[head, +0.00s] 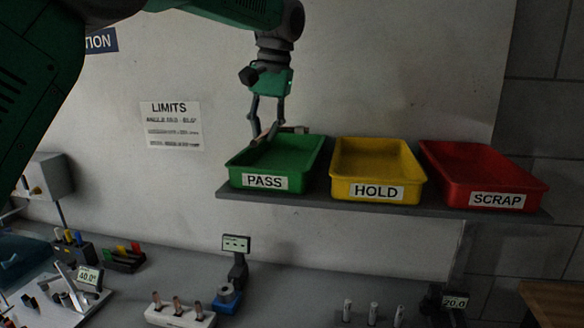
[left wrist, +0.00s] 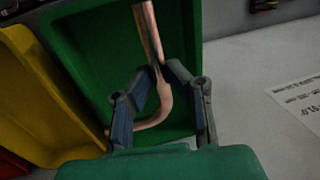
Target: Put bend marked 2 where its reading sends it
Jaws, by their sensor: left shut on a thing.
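My left gripper (head: 264,135) is over the green PASS tray (head: 236,170) on the shelf. In the left wrist view the left gripper (left wrist: 160,78) is shut on a bent copper tube (left wrist: 149,32), with the green tray (left wrist: 80,55) behind it. The tube has a straight leg and a curved end. No number shows on it, and I cannot tell whether it touches the tray floor. A yellow HOLD tray (head: 345,188) and a red SCRAP tray (head: 455,190) stand to the right. My right gripper is not in view.
The trays stand on a grey wall shelf (head: 310,203). A LIMITS sheet (head: 171,125) hangs to the left, mostly unreadable. Below, a white rack (head: 180,318) holds several copper pieces, near a small display (head: 236,243). Other displays read 40.0 (head: 89,276) and 20.0 (head: 455,302).

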